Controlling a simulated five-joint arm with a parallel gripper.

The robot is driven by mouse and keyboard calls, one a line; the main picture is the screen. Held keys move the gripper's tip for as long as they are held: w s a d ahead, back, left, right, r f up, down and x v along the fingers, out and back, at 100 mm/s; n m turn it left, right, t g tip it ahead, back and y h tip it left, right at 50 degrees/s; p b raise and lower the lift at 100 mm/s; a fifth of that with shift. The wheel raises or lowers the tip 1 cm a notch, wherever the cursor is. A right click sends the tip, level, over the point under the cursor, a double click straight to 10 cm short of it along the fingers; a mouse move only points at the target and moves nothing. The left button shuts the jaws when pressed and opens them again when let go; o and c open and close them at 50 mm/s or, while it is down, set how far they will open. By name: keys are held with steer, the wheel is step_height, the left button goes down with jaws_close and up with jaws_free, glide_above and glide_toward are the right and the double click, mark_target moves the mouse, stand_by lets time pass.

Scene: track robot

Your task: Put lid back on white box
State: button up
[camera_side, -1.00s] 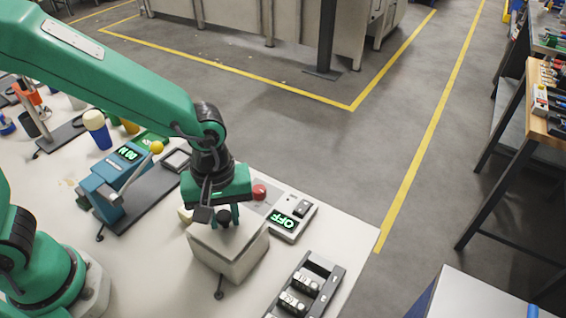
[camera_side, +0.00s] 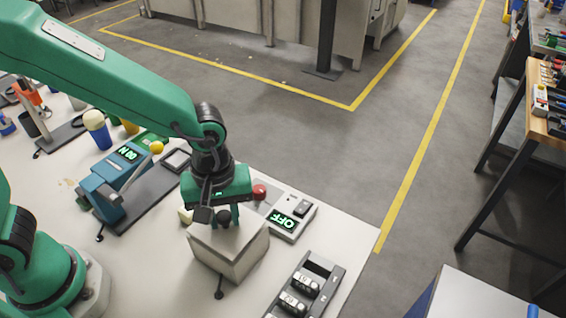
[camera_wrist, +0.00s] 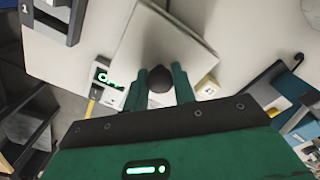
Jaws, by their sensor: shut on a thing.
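The white box (camera_side: 238,262) stands near the front right of the white table in the side view. Its lid (camera_side: 204,237) lies on top of the box, with a dark round knob (camera_wrist: 160,79) in its middle. The lid also shows in the wrist view (camera_wrist: 165,35), where its edges look slightly turned against the box below. My gripper (camera_side: 228,217) is right above the lid, pointing down, with its green fingers shut on the knob. From these views I cannot tell whether the lid is fully seated.
A control unit with a red button and an OFF display (camera_side: 284,220) stands close behind the box. A dark tray with numbered slots (camera_side: 303,288) is at its right. A teal device (camera_side: 120,172) is to the left. The table's right edge is near.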

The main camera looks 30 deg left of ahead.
steer(key=shift+f, duration=0.45)
stand_by(1.2)
steer(key=o, duration=1.6)
steer(key=shift+c, duration=0.2)
steer(key=shift+r, duration=0.1)
steer(key=shift+r, duration=3.4)
jaws_close()
